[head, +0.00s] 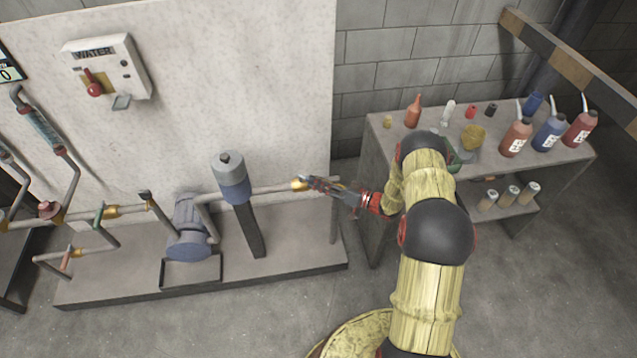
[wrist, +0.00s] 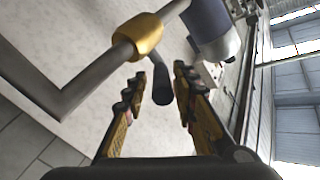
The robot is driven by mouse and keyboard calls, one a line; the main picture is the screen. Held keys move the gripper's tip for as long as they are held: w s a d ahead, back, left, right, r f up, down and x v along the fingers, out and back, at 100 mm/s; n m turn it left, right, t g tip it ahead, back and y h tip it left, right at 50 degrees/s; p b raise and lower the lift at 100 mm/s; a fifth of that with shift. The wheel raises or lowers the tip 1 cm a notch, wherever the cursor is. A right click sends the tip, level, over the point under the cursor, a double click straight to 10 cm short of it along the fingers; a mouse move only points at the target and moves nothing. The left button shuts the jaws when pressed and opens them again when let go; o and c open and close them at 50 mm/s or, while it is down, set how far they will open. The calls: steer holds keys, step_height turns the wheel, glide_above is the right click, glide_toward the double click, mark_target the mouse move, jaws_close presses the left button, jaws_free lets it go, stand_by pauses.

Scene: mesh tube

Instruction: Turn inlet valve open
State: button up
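A valve with a brass body (head: 299,184) sits on the grey pipe, right of the blue-grey cylinder. I see no label naming it as the inlet valve. In the wrist view its brass body (wrist: 138,36) is near the top, and a dark lever handle (wrist: 161,84) points from it toward me. My gripper (head: 314,183) is close to the valve in the head view and hides its handle there. In the wrist view my gripper (wrist: 158,80) is open, with one finger on each side of the handle. A gap shows on both sides, so no grip shows.
The blue-grey cylinder (head: 231,178) stands on a post left of the valve. A pump (head: 187,228) and other valves are farther left. A WATER box (head: 106,68) hangs on the panel. A table (head: 385,150) with several bottles stands at right.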

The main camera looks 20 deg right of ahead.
steer(key=shift+o, duration=0.4)
steer(key=shift+s+d, duration=0.1)
steer(key=shift+s, duration=0.05)
steer(key=v, duration=1.1)
steer(key=shift+s+d, duration=0.2)
steer(key=shift+d, duration=0.05)
